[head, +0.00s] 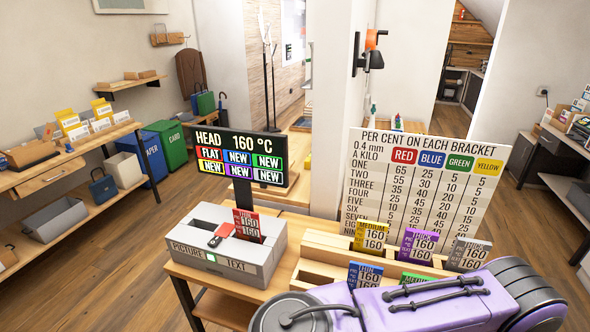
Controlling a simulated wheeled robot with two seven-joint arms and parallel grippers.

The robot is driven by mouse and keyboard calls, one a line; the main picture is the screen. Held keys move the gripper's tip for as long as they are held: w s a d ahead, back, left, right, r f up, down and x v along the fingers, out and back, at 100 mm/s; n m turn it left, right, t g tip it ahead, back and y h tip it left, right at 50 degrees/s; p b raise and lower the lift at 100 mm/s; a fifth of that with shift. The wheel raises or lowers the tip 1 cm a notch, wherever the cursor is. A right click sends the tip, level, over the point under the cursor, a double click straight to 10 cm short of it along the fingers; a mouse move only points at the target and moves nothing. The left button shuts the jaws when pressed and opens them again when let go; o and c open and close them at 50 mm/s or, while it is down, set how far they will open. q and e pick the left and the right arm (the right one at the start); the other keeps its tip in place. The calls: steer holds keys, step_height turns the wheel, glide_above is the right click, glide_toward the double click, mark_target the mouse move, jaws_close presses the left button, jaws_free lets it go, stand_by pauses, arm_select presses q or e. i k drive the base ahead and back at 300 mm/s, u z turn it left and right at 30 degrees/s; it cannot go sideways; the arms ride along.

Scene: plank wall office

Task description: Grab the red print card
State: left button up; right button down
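The red print card (247,226) stands upright in the top of a grey machine (222,268) marked PICTURE and TEXT, at the left end of the table. Its face shows 160 figures; the smaller print is too small to read. A small red and black piece (221,234) lies on the machine's top just left of the card. A purple arm, mine, crosses the lower right of the head view. No gripper fingertips show for either arm, so nothing is seen touching the card.
A wooden rack (325,240) right of the machine holds a yellow card (371,237), a purple card (418,246), a grey card (468,254), a blue card (364,276) and a partly hidden green card (414,277). A screen (240,158) and a chart board (413,185) stand behind.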

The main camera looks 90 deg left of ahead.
mark_target(247, 224)
steer(key=k, duration=1.3)
